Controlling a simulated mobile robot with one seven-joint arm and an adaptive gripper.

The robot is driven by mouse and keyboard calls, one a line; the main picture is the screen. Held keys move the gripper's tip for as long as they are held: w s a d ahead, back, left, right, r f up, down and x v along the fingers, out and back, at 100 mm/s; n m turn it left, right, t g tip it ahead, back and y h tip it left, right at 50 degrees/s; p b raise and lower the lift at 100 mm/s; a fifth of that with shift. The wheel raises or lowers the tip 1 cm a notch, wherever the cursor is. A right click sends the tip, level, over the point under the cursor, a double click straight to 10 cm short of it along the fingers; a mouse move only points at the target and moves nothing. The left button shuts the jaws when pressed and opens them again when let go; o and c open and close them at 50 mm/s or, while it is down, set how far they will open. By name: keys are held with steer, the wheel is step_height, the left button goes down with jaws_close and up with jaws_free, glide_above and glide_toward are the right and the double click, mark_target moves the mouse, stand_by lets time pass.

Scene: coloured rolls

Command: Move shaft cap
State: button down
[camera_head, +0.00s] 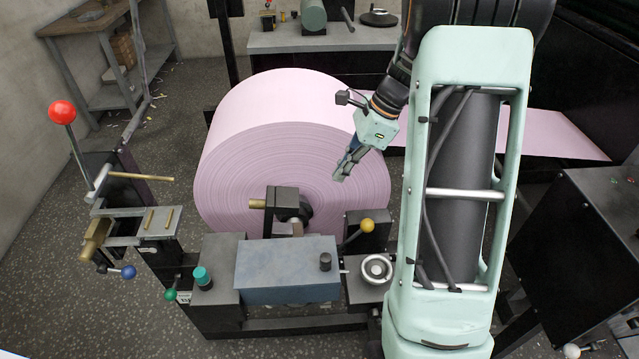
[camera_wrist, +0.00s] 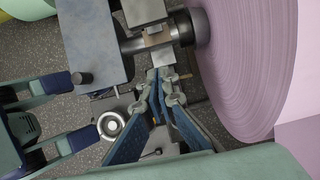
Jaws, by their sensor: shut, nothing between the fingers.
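A dark block (camera_head: 283,202) sits over the shaft at the front face of the pink roll (camera_head: 270,130); it may be the shaft cap, but I cannot tell for certain. A brass-coloured shaft end (camera_head: 257,204) sticks out to its left. In the wrist view a grey block (camera_wrist: 144,12) and the metal shaft (camera_wrist: 131,46) show beside the roll's dark core (camera_wrist: 188,26). My gripper (camera_head: 341,174) is above and right of the block, in front of the roll's face, pointing down-left. Its fingertips (camera_wrist: 166,82) are together and empty in the wrist view.
A blue-grey box (camera_head: 287,268) stands below the shaft, with a handwheel (camera_head: 376,268) to its right. A red-knobbed lever (camera_head: 62,112) stands at left. A grey bench (camera_head: 318,40) is behind the roll.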

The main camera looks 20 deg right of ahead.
mark_target(290, 196)
steer(key=w+a+f, duration=0.1)
steer(key=a+f, duration=0.6)
steer(key=shift+w+a+f, duration=0.25)
steer(key=shift+a+f, duration=0.1)
steer(key=shift+f, duration=0.05)
steer(key=shift+r, duration=0.1)
steer(key=a+r+h+p, duration=0.1)
steer(key=p, duration=0.3)
steer(key=shift+w+a+r, duration=0.15)
steer(key=shift+a+r, duration=0.2)
steer(key=shift+a, duration=0.05)
steer(key=shift+w+a+r+p, duration=0.1)
steer(key=shift+a+r+p, duration=0.05)
steer(key=shift+a+p, duration=0.3)
steer(key=shift+w+a+r+p, duration=0.15)
steer(key=shift+a+p, duration=0.15)
steer(key=shift+a, duration=0.2)
